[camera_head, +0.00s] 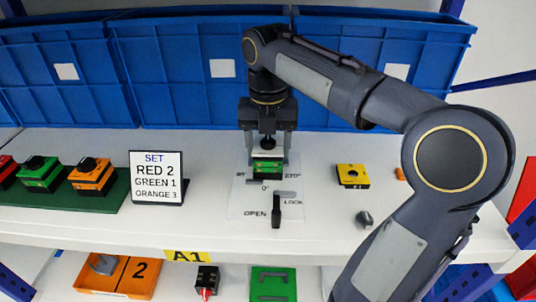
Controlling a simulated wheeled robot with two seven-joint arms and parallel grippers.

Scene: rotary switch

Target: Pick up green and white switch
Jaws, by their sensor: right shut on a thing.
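The green and white switch (267,164) is at the middle of the white shelf, over the printed dial sheet (240,207). My right gripper (267,150) points straight down, with one finger on each side of the switch, and is shut on it. The fingers cover part of the switch's sides. I cannot tell whether the switch touches the sheet or hangs just above it. My left gripper is not in view.
A sign (157,178) stands left, beside a green board (80,200) with several coloured switches. A yellow block (353,176) and a grey knob (365,219) lie right. A black handle (276,213) stands in front. Blue bins (175,75) line the back.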

